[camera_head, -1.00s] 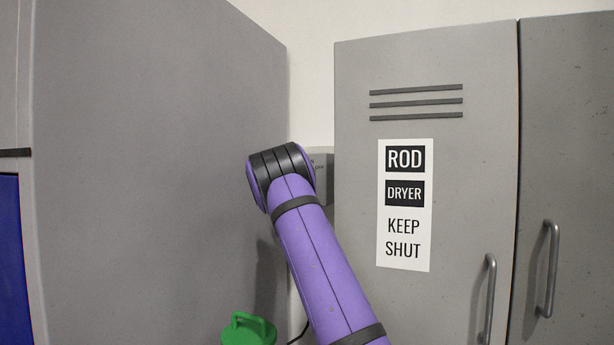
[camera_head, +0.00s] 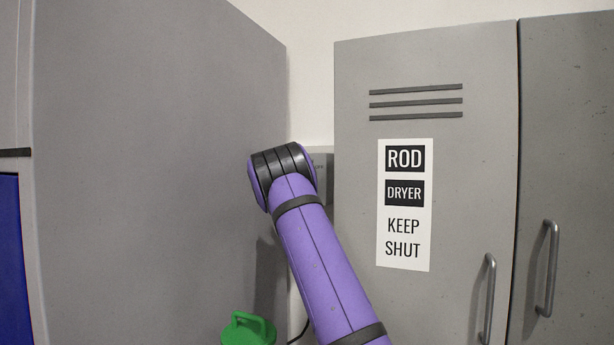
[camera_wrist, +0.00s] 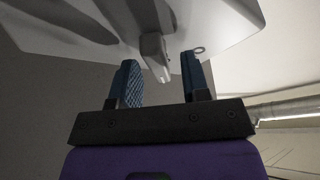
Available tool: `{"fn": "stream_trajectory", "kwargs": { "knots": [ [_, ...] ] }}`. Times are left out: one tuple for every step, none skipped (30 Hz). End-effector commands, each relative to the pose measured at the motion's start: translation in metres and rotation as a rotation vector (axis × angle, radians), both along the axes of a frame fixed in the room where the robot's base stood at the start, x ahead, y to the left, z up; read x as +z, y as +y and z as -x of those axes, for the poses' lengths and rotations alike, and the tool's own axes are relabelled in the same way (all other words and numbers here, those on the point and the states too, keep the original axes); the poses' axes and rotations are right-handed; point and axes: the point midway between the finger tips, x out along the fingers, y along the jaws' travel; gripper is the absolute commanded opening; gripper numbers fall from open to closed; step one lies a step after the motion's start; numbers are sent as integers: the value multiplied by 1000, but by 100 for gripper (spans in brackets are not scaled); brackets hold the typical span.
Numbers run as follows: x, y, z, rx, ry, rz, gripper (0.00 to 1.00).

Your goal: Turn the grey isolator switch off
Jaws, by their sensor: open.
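The grey isolator switch box (camera_head: 325,178) is on the back wall in the gap between the cabinets; my arm hides most of it in the head view. In the wrist view its pale housing (camera_wrist: 80,32) fills the top, with a light grey handle (camera_wrist: 154,55) sticking out towards my gripper (camera_wrist: 160,60). My gripper is open, its two blue fingers on either side of the handle's end. My gripper is hidden in the head view.
A tall grey cabinet (camera_head: 160,150) stands left of the gap. A grey locker (camera_head: 460,190) labelled "ROD DRYER KEEP SHUT" stands right. A green object (camera_head: 248,330) is low in the gap.

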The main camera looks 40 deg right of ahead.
Motion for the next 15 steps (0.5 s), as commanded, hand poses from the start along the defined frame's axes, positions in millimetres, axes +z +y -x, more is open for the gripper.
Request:
{"fn": "stream_trajectory", "kwargs": {
  "knots": [
    [0,1,0,0,0,0,43],
    [0,2,0,0,0,0,43],
    [-1,4,0,0,-1,0,43],
    [-1,7,0,0,-1,0,43],
    [-2,10,0,2,-1,0,43],
    [-4,15,0,2,0,-1,43],
    [-5,20,1,2,1,-2,43],
    [-6,24,1,2,1,-2,43],
    [-7,32,2,2,1,-2,43],
    [-9,38,2,3,0,-2,43],
    [-10,43,3,2,1,-2,43],
    [-13,51,3,3,0,-1,43],
    [-14,57,4,4,1,-2,43],
    [-15,62,4,4,1,-2,43],
    [-17,69,5,3,1,-1,43]
  ]
}}
